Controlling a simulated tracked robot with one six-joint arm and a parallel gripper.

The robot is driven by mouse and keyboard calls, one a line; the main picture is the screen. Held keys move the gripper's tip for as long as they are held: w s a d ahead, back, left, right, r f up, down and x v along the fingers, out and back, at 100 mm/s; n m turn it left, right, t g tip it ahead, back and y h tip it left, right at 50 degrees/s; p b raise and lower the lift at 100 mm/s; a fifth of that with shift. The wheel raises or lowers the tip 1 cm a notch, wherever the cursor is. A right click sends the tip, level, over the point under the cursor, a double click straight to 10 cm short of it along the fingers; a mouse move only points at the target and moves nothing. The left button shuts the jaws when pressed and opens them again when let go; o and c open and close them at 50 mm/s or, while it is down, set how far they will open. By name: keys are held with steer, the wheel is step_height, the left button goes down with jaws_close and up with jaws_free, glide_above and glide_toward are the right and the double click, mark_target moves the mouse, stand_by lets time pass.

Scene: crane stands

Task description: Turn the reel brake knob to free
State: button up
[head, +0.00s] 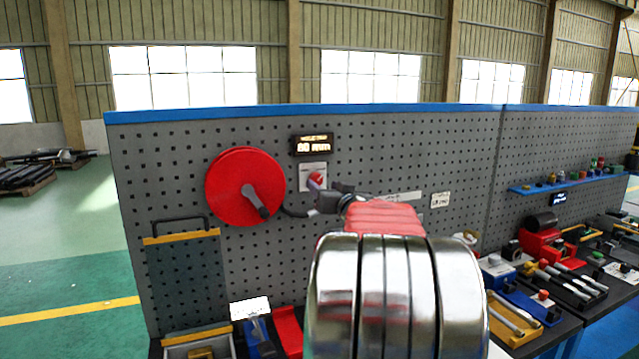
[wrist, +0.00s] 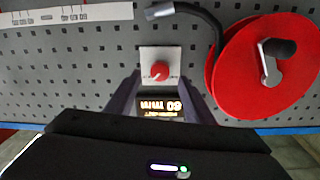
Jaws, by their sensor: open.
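The reel brake knob (head: 317,180) is a red knob on a pale square plate, mounted on the grey pegboard right of the red reel (head: 227,187). In the wrist view the knob (wrist: 160,71) sits on its plate, with a pale pointer mark on its lower part. My gripper (head: 331,202) is at the board just below and right of the knob in the head view. In the wrist view my open gripper (wrist: 160,98) has one finger on each side below the knob, apart from it. Its setting cannot be read.
A small display (head: 312,145) reading about 60 mm is above the knob. The reel has a crank handle (wrist: 272,62). A bench with tools (head: 545,290) stands at right.

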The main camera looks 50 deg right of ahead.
mark_target(319, 181)
steer(key=shift+x, duration=2.7)
steer(key=c, duration=1)
steer(key=shift+s+d, duration=0.1)
steer(key=shift+c, duration=0.2)
